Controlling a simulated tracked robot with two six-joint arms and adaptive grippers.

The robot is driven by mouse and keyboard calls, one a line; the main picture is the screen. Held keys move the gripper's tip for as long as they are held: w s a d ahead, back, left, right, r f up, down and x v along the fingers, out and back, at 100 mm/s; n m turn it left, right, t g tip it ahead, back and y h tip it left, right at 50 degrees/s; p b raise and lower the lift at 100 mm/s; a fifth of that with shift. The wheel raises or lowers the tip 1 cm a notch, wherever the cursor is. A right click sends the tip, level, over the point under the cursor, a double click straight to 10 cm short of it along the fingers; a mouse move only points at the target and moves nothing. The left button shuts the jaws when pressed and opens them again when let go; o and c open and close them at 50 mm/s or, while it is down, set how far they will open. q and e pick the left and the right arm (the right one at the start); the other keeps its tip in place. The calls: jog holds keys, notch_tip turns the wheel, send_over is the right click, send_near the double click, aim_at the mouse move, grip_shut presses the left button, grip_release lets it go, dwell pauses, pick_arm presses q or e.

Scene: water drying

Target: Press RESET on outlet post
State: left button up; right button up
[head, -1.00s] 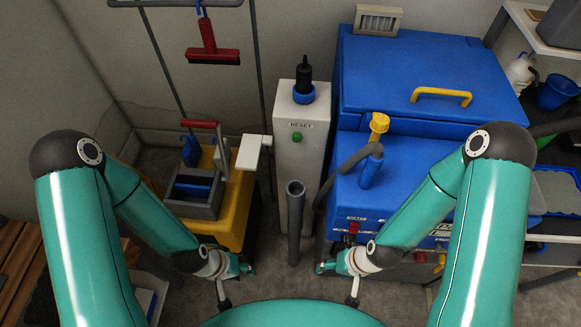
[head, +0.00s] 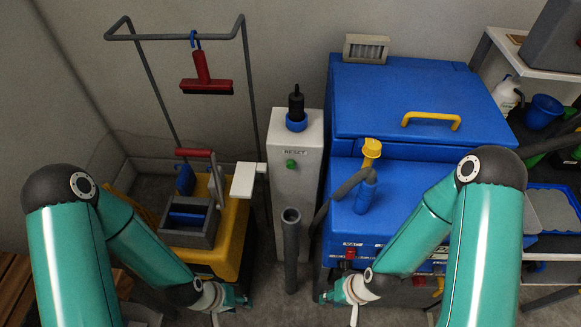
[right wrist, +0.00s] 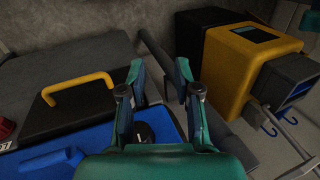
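The white outlet post (head: 294,180) stands upright near the middle of the head view. Its front has a RESET label and a green button (head: 291,164) under it. A black plug with a blue collar (head: 297,110) sits on its top. My left gripper (head: 246,298) is low, left of the post and apart from it; its fingers are too small to read. My right gripper (head: 324,297) is low, right of the post, in front of the blue machine. In the right wrist view the right gripper (right wrist: 160,85) has its fingers apart with nothing between them.
A grey upright pipe (head: 291,250) stands just in front of the post. A yellow cart with a grey bin (head: 188,222) is at left, with a white plate (head: 243,180) between. The blue machine (head: 400,110) with a hose (head: 340,190) is close on the right.

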grip_shut()
dwell(1.1)
